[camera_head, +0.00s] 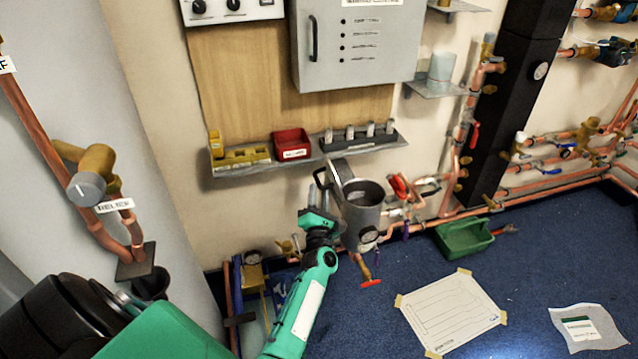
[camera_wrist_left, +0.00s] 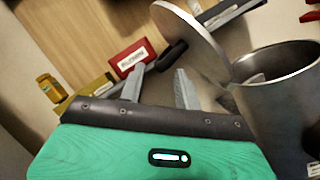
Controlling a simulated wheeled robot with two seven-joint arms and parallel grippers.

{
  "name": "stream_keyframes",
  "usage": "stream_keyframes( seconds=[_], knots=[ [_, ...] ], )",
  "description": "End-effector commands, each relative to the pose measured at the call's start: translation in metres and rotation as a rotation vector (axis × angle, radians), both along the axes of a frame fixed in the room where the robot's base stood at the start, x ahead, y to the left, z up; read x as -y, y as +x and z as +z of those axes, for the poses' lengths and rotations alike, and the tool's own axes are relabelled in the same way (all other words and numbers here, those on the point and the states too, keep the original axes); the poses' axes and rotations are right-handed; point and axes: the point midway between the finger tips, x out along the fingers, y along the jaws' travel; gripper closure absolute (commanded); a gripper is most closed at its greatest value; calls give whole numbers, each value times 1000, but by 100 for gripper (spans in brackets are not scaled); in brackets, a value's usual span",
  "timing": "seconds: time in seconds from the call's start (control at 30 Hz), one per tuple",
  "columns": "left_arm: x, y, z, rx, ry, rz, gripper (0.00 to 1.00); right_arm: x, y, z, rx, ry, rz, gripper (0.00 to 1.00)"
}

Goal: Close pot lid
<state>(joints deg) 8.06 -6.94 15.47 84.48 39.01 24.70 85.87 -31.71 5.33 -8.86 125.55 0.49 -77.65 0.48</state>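A grey metal pot (camera_head: 362,217) stands by the wall below the shelf, with a gauge on its front. Its lid (camera_head: 341,172) is open, tilted up on the pot's left rim. In the left wrist view the lid (camera_wrist_left: 192,38) rises beside the pot (camera_wrist_left: 285,110), and a dark handle (camera_wrist_left: 172,55) sticks out from its outer face. My left gripper (camera_head: 319,212) is just left of the pot. In the wrist view its fingers (camera_wrist_left: 160,82) are apart and empty, with the handle beyond the tips. My right gripper is not in view.
A shelf (camera_head: 312,160) with a red bin (camera_head: 291,145) and a yellow holder (camera_head: 245,157) runs behind the lid. Copper pipes and red-handled valves (camera_head: 398,187) crowd the pot's right. A green caddy (camera_head: 463,236) and a paper sheet (camera_head: 450,310) lie on the blue floor.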

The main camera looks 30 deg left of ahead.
Motion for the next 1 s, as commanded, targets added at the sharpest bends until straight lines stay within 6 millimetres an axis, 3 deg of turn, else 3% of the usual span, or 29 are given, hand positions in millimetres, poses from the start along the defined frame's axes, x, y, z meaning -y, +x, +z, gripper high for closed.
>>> stream_keyframes(
  seconds=[0.3, 0.67, 0.83, 1.0],
  knots=[
    [-21, 31, 11, -1, 1, 0, 67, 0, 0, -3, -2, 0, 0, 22],
    [-23, 34, 12, -1, 1, 0, 67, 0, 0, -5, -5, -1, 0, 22],
    [-23, 34, 12, -1, 1, 0, 100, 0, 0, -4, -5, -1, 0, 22],
    [-23, 34, 12, -1, 1, 0, 100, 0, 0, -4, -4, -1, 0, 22]
  ],
)
